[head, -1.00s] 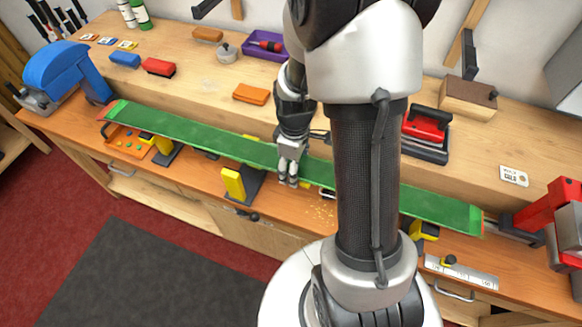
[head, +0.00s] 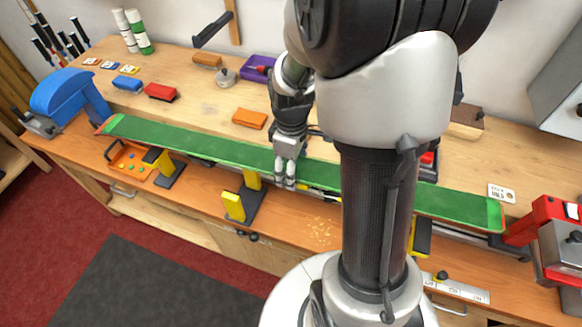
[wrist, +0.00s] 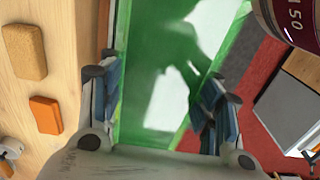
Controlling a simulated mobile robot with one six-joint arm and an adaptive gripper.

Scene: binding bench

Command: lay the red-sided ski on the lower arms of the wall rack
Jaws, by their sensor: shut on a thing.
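The ski (head: 200,147) is long, with a green face up and a reddish trace at its left tip. It spans the bench lengthwise, roughly level, above the yellow-padded stands. My gripper (head: 285,182) is shut on it near its middle. In the wrist view the shiny green face (wrist: 150,100) lies between my fingers; the side colour is not clear. One part of the wall rack shows at the top, a dark arm (head: 211,31) on a wooden upright (head: 232,20). My arm hides the ski right of centre and most of the rack's right part.
Yellow-padded stands (head: 234,207) stand below the ski. Dark floor mat (head: 140,275) in front.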

